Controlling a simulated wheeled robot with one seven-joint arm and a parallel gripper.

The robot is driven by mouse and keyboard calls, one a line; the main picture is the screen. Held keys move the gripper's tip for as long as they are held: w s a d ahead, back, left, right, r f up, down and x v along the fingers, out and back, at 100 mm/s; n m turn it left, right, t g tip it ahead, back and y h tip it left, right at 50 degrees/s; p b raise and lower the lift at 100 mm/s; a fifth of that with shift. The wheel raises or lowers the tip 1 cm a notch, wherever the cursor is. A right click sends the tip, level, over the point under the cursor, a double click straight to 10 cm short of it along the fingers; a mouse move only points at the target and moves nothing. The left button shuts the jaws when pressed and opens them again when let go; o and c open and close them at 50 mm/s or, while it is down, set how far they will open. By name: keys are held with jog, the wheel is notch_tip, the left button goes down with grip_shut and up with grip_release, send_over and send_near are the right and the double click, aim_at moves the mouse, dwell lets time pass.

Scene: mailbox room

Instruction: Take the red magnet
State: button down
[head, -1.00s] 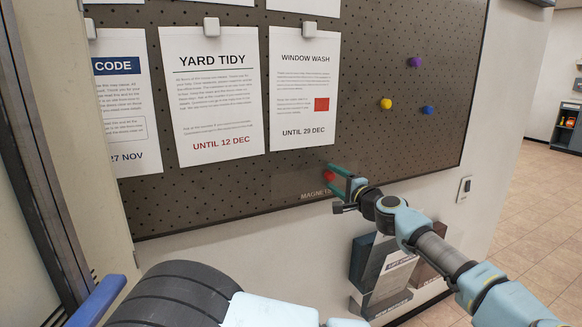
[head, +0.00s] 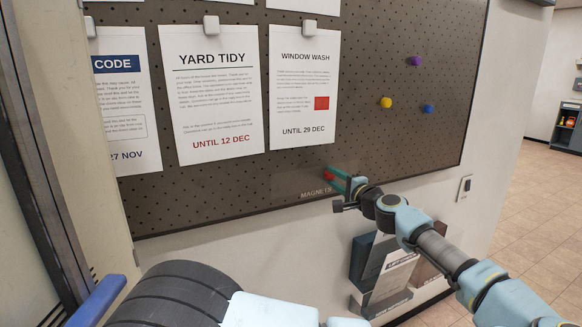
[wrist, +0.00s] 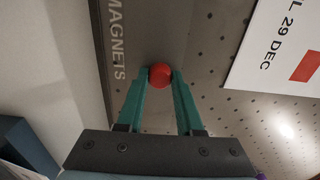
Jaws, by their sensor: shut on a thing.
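The red magnet (head: 328,175) is a small round knob at the lower edge of the dark perforated board (head: 240,190), by the "MAGNETS" label (head: 315,192). My gripper (head: 334,176) reaches it from the right. In the wrist view the red magnet (wrist: 160,75) sits between the two teal fingertips of my gripper (wrist: 160,80), which touch it on both sides. My gripper is shut on it. I cannot tell whether the magnet still touches the board.
A purple (head: 414,61), a yellow (head: 386,103) and a blue magnet (head: 428,109) are higher on the board at right. Paper notices, including "WINDOW WASH" (head: 303,70), hang at left. A leaflet holder (head: 385,270) is below the board.

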aim_at(332, 176)
jog(key=shift+s+d, duration=0.15)
jog(key=shift+s, duration=0.05)
jog(key=shift+b+v, duration=0.5)
jog(key=shift+v, duration=0.6)
jog(key=shift+s+d, duration=0.1)
jog(key=shift+s, duration=0.1)
jog(key=b+v, duration=0.1)
jog(key=v, duration=0.6)
dwell(0.5)
